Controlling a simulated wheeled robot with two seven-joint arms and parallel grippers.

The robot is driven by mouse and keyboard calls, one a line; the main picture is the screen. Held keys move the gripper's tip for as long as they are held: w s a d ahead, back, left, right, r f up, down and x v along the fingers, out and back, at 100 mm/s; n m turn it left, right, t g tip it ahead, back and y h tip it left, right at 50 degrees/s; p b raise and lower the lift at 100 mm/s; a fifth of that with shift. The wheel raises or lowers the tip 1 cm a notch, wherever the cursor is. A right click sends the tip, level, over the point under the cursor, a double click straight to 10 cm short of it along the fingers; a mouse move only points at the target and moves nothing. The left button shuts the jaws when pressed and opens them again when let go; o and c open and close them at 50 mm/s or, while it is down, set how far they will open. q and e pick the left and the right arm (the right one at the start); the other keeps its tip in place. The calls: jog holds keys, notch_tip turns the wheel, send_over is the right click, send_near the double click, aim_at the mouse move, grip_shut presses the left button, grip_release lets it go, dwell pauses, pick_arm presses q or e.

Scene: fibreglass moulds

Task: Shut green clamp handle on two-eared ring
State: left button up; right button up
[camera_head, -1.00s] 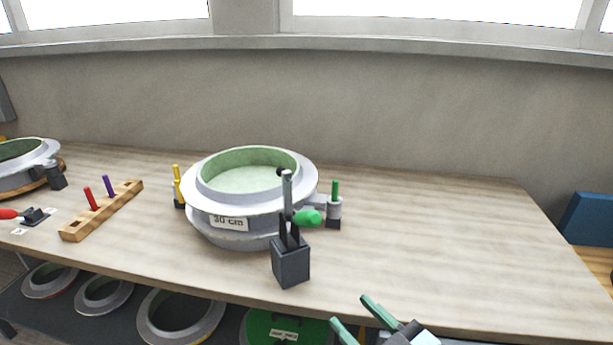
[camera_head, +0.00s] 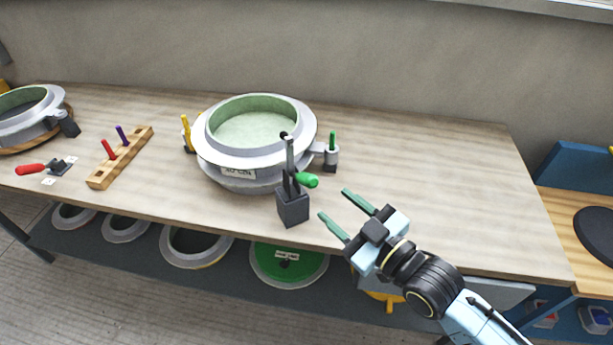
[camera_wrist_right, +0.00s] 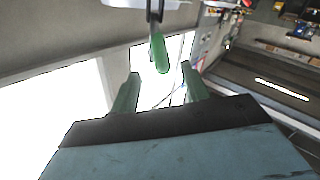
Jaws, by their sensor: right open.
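The two-eared ring mould (camera_head: 213,157), grey with a pale green inside, stands on the bench with a size label on its front. The green clamp handle (camera_head: 307,180) sticks out to the right at its front, behind a dark block with tools. In the right wrist view the green handle (camera_wrist_right: 159,53) appears ahead, between and beyond the fingertips. My right gripper (camera_head: 346,215) is open and empty, to the right of and below the handle, apart from it. Its green fingers also show in the right wrist view (camera_wrist_right: 160,90). My left gripper is not in view.
The dark tool block (camera_head: 292,208) stands close in front of the ring. A green pin (camera_head: 332,141) is at the right ear, a yellow pin (camera_head: 186,131) at the left. A wooden peg rack (camera_head: 103,178) and a red-handled clamp (camera_head: 31,169) are at left. The bench's right side is clear.

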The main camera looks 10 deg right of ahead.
aim_at(306, 181)
jog(key=x, duration=0.9)
jog(key=shift+w+a+r, duration=0.1)
jog(key=shift+w+a, duration=0.15)
jog(key=shift+w, duration=0.1)
grip_shut()
